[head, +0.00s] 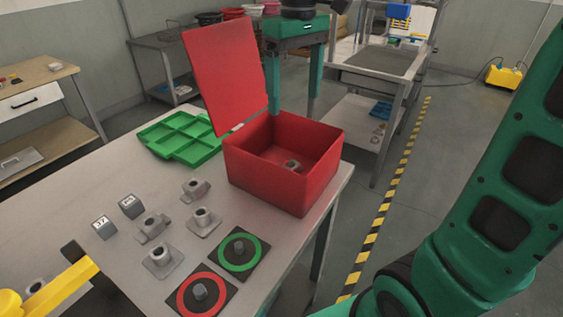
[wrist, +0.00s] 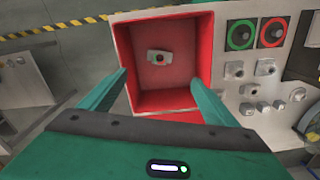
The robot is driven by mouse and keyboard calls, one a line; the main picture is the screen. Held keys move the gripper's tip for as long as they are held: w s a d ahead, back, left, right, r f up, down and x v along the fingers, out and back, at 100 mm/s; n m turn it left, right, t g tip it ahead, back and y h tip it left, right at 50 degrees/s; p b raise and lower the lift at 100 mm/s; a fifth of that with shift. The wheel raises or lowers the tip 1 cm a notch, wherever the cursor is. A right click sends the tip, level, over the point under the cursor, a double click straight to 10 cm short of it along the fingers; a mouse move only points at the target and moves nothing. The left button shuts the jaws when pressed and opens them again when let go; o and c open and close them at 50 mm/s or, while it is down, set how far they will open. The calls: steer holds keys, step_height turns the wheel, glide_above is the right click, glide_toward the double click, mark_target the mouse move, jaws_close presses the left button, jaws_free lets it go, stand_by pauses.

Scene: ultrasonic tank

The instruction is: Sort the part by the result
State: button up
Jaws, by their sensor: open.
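A red box (head: 262,187) stands on the table's right part with its red lid (head: 222,75) raised. One grey metal part (head: 292,166) lies on its floor; it also shows in the wrist view (wrist: 158,57). My gripper (head: 293,100) is open and empty above the box; in the wrist view its fingers (wrist: 158,78) spread across the box's near side, apart from the part. A green compartment tray (head: 185,135) lies empty behind the lid. A green-ringed button (head: 239,249) and a red-ringed button (head: 199,291) sit on dark plates in front of the box.
Several grey flanged parts (head: 203,221) stand on the table left of the buttons. A yellow object (head: 55,290) juts in at lower left. A bench (head: 375,66) stands behind; striped tape (head: 385,200) marks the floor at right.

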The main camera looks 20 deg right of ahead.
step_height(320, 180, up, 3)
steer(key=shift+r, duration=0.15)
stand_by(0.3)
steer(key=s+d+f+m, duration=0.5)
steer(key=s+d+f, duration=0.3)
steer(key=s+f, duration=0.2)
steer(key=s+d+f+m, duration=0.5)
steer(key=s+d+f, duration=0.4)
steer(key=s, duration=0.4)
steer(key=shift+f+m, duration=0.3)
steer(key=shift+f, duration=0.05)
